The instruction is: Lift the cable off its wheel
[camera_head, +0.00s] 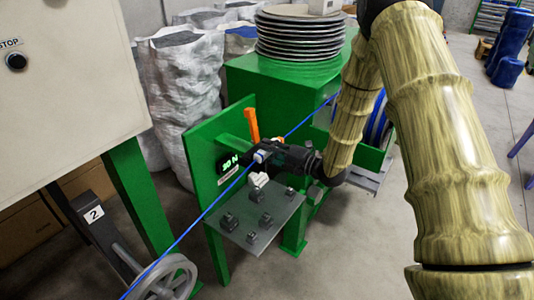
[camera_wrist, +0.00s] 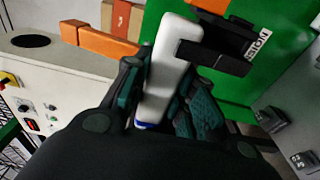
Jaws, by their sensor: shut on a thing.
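The blue cable (camera_head: 207,209) runs taut from a grey spoked wheel (camera_head: 166,279) at lower left, up past my gripper, toward a blue spool (camera_head: 377,122) behind. My gripper (camera_head: 263,155) is at the green stand, over the cable line. In the wrist view my gripper (camera_wrist: 165,92) is shut on a white hooked piece (camera_wrist: 168,70), with a finger on each side. A bit of blue shows at the lower end of this piece. The fingers hide how the cable sits there. A white part (camera_head: 257,180) also shows just below the fingertips in the head view.
The green stand (camera_head: 201,150) carries a "90 N" display (camera_head: 229,164) and an orange lever (camera_head: 252,124). A grey plate (camera_head: 262,222) with dark blocks juts out below my gripper. A beige cabinet (camera_head: 70,85) stands at left. White sacks (camera_head: 180,75) stand behind.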

